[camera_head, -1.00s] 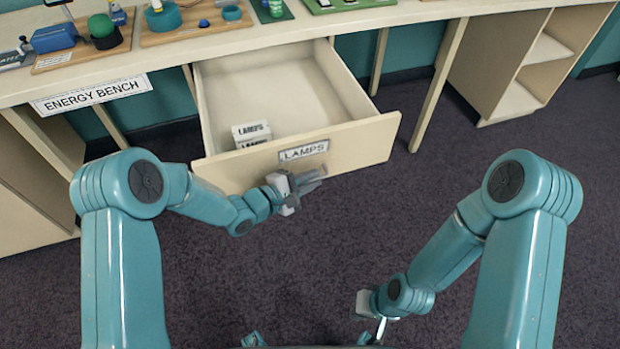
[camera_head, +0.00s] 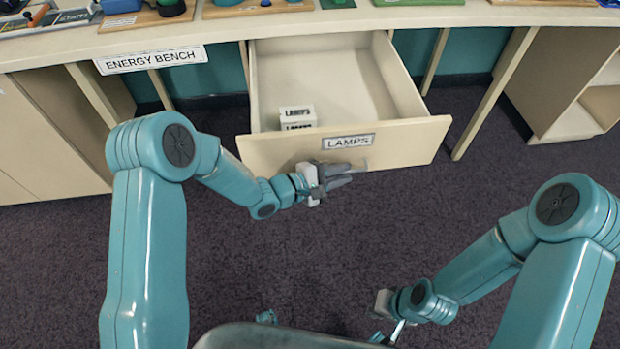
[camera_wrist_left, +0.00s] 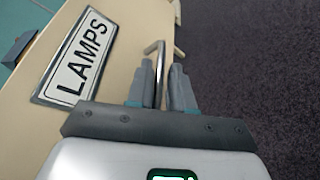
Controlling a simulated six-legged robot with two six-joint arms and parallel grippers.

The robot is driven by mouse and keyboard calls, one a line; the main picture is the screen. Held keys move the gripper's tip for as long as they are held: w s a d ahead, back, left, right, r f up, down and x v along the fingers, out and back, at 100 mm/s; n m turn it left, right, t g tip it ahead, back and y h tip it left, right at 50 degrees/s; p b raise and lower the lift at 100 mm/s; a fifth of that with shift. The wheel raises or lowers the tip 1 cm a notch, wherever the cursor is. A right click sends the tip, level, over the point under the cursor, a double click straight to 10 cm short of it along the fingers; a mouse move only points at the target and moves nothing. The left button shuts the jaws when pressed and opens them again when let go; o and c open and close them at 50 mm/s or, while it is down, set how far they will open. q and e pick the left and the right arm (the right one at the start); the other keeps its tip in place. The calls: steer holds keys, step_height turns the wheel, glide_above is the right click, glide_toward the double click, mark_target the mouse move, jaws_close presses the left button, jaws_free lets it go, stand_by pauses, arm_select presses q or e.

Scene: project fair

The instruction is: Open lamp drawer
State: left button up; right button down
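The lamp drawer (camera_head: 405,143) is pulled well out of the bench in the head view. Its front carries a LAMPS label (camera_head: 348,142), which also shows in the left wrist view (camera_wrist_left: 80,58). Small white boxes (camera_head: 297,114) marked LAMPS stand inside at the front left. My left gripper (camera_head: 345,175) is at the drawer front, below the label. In the left wrist view its fingers (camera_wrist_left: 163,85) lie either side of the metal handle (camera_wrist_left: 158,62), with a narrow gap showing. My right gripper (camera_head: 391,333) is low, away from the drawer; its fingers are barely visible.
The bench top (camera_head: 290,24) carries several project boards along the back. An ENERGY BENCH sign (camera_head: 150,60) hangs left of the drawer. An open shelf unit (camera_head: 570,85) stands at the right. The dark carpet (camera_head: 300,260) before the drawer is clear.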

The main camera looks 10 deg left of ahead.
arm_select(q)
steer(key=p+v, duration=0.1)
steer(key=v, duration=1.2)
steer(key=shift+s+a, duration=0.2)
steer(key=shift+a, duration=0.1)
steer(key=s+d+r+n+g+p, duration=0.1)
steer(key=s+d+r+p, duration=0.1)
steer(key=d+p, duration=0.35)
steer(key=s+a+f+m+g+y+p, duration=0.1)
steer(key=s+f+m+g+y, duration=0.3)
steer(key=s, duration=0.4)
steer(key=s+a+f+m+g+y+p, duration=0.2)
steer(key=s+a+f+m+g+y, duration=0.2)
steer(key=s+f+m, duration=0.3)
steer(key=shift+s+a+m, duration=0.25)
steer(key=shift+s+m, duration=0.55)
steer(key=shift+m, duration=0.2)
